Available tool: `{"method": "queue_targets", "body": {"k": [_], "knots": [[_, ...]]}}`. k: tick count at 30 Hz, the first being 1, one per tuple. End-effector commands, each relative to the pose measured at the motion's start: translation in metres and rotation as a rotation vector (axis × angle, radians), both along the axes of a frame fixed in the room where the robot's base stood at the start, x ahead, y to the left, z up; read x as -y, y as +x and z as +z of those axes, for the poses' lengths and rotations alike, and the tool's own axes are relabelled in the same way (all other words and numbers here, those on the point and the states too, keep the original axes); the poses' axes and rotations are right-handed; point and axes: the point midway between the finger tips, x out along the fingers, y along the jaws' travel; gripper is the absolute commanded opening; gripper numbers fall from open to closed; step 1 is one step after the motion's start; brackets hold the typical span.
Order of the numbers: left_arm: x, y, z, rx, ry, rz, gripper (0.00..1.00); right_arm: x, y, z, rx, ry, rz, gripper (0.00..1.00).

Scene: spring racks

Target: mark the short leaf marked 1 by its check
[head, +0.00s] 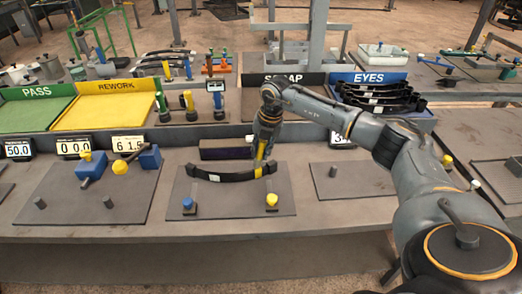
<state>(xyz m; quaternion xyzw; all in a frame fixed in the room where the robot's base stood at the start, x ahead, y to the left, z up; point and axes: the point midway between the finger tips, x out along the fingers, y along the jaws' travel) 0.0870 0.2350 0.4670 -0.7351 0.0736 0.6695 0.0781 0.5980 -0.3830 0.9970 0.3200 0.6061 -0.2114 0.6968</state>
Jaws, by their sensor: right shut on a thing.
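A short curved black leaf (232,177) lies on the middle grey fixture plate (228,201), with a white label near its left part; the number on it is too small to read. My right gripper (262,150) comes down over the leaf's right part, shut on a slim yellow marker-like tool (258,171). The tool's lower end is at the leaf's right part; I cannot tell whether it touches. My left gripper is not in view.
The plate carries a blue knob (188,205) and a yellow knob (271,201). Readout displays (75,145) stand behind the left plate. PASS and REWORK trays (102,111) are at back left; several black leaves (380,97) are stacked by the EYES sign (370,77).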

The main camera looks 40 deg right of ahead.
Motion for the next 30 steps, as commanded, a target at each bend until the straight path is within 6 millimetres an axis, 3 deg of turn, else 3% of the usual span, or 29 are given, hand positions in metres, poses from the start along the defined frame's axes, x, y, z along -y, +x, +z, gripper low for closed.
{"method": "queue_targets", "body": {"k": [8, 30], "knots": [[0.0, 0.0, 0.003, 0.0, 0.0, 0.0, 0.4, 0.0, -0.001, 0.003, -0.003, 0.0, 0.0, 0.0], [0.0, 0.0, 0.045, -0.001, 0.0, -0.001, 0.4, 0.0, 0.0, 0.063, -0.001, 0.001, 0.0, 0.0]]}}
